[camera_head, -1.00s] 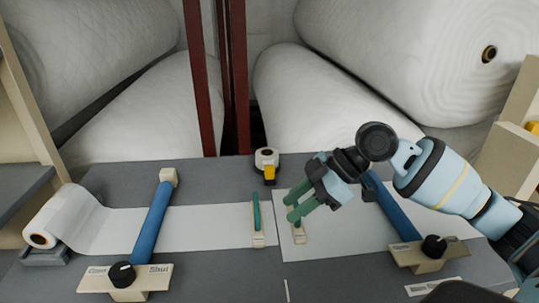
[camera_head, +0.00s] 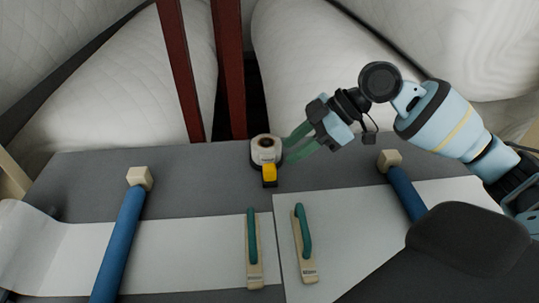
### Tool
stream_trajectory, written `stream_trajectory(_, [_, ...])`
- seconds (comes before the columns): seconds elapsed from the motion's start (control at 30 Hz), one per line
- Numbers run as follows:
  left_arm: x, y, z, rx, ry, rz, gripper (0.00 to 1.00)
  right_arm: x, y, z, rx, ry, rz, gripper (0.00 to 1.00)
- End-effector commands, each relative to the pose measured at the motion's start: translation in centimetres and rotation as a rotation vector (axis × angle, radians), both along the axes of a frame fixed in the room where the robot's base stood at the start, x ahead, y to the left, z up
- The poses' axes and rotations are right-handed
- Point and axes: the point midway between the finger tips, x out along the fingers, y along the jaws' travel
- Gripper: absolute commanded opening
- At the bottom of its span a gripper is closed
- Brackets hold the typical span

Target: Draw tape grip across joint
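A tape roll in a dispenser (camera_head: 265,149) with a yellow grip (camera_head: 269,174) stands on the grey table behind the white sheets. The left sheet (camera_head: 190,245) and right sheet (camera_head: 350,225) meet at a joint just right of the left green-handled block. My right gripper (camera_head: 287,148) is at the right side of the dispenser, its two green fingers apart and pointing left at it. The fingertips are very close to the dispenser; I cannot tell whether they touch it. My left gripper is not in view.
Wooden blocks with green handles stand on the left sheet (camera_head: 254,250) and right sheet (camera_head: 304,245). Blue bars cross the left sheet (camera_head: 120,245) and right sheet (camera_head: 405,190). Large white rolls and dark red posts (camera_head: 230,70) stand behind. A dark shape hides the lower right.

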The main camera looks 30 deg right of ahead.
Motion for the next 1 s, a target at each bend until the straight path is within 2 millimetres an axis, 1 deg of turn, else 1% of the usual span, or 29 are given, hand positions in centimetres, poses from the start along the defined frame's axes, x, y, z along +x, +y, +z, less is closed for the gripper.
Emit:
stream_trajectory(0.23, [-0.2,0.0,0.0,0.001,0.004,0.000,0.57,0.1,0.4,-0.4,0.001,0.001,0.001,0.35])
stream_trajectory(0.7, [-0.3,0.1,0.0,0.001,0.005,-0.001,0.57,2.1,4.3,-4.7,0.002,-0.001,0.000,0.35])
stream_trajectory(0.83, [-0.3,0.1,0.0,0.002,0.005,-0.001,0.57,2.3,4.8,-5.3,0.001,-0.001,-0.001,0.35])
stream_trajectory(1.0, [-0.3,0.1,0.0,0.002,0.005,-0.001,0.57,2.4,5.0,-5.5,-0.001,-0.001,0.000,0.35])
